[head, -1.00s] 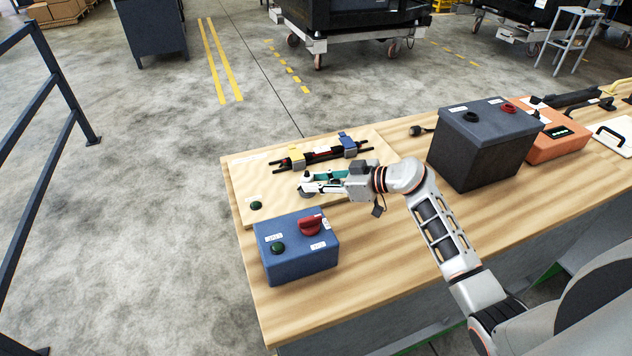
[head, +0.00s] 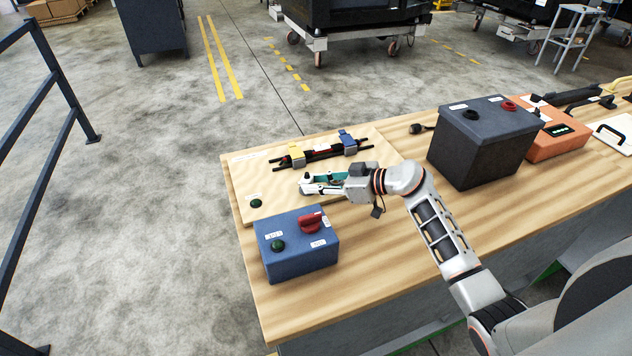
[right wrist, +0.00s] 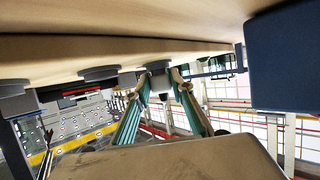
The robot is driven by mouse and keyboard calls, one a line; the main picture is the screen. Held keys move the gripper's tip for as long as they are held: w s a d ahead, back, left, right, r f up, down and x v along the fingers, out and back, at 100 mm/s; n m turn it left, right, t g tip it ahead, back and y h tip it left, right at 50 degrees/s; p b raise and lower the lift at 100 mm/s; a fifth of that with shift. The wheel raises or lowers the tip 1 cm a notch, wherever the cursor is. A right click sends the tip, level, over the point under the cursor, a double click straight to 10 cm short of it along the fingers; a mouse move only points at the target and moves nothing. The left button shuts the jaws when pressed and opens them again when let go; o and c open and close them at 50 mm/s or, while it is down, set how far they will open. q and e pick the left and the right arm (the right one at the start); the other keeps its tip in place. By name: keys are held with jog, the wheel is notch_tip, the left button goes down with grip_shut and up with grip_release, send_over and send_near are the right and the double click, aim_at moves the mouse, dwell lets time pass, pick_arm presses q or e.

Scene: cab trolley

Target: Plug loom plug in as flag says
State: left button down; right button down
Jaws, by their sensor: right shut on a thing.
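A dark loom (head: 322,154) lies along the back of the pale board (head: 240,182). It has a yellow piece (head: 297,154) at its left, a blue piece (head: 347,141) at its right and red-and-white parts between. My right gripper (head: 303,184) is low over the board, in front of the loom and apart from it. In the right wrist view its teal fingers (right wrist: 158,90) are shut on a small grey piece (right wrist: 157,68) at the board; I cannot tell if this is the loom plug. No flag wording is legible. My left gripper is out of view.
A blue box (head: 298,262) with a red knob (head: 310,223) and green button (head: 278,245) stands at the front left. A green button (head: 256,203) sits on the board's left part. A dark grey box (head: 480,150) and orange case (head: 556,142) stand to the right.

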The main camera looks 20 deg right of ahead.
jog(key=shift+s+f, duration=0.1)
jog(key=shift+f, duration=0.35)
